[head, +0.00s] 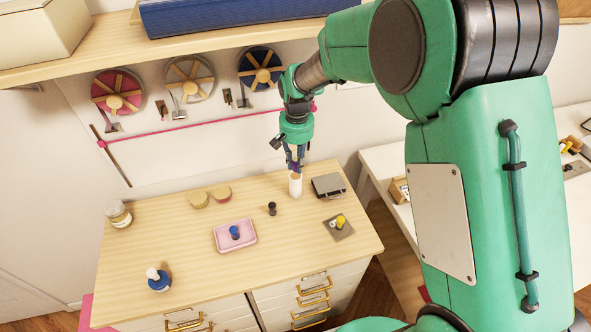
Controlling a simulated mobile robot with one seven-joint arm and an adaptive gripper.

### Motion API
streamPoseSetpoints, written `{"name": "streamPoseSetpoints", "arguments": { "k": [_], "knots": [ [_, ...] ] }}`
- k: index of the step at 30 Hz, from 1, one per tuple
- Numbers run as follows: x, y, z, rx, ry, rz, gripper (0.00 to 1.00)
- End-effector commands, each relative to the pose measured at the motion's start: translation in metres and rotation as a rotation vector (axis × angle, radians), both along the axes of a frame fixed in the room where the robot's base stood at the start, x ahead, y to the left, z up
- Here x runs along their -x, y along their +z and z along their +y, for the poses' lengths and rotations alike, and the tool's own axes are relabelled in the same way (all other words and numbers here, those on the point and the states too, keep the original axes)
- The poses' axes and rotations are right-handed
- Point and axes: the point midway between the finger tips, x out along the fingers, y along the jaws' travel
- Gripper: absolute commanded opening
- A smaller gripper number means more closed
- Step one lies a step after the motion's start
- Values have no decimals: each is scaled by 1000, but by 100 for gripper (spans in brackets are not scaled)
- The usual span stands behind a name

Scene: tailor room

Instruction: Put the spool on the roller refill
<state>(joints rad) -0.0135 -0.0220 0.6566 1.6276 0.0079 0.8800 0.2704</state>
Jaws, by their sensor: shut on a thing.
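A white upright cylinder with a tan top, which looks like the roller refill (295,187), stands near the back of the wooden table. My gripper (296,166) points down directly over its top. It is shut on a small dark purple-blue thing, apparently the spool (295,167), mostly hidden between the fingers. The held thing is at or just above the top of the refill. I cannot tell whether they touch.
The wooden table (185,240) also bears a pink tray (249,243) with a blue item, a small black item (272,209), a dark box (328,186) close right of the refill, a grey plate (346,233) with a yellow item, and a blue bottle (159,285).

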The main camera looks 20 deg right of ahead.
Motion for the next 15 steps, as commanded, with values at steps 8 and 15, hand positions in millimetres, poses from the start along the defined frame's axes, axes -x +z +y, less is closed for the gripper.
{"name": "streamPoseSetpoints", "arguments": {
  "k": [8,15],
  "knots": [
    [-9,0,0,0,0,0,5],
    [-8,-2,0,0,0,0,5]
  ]
}}
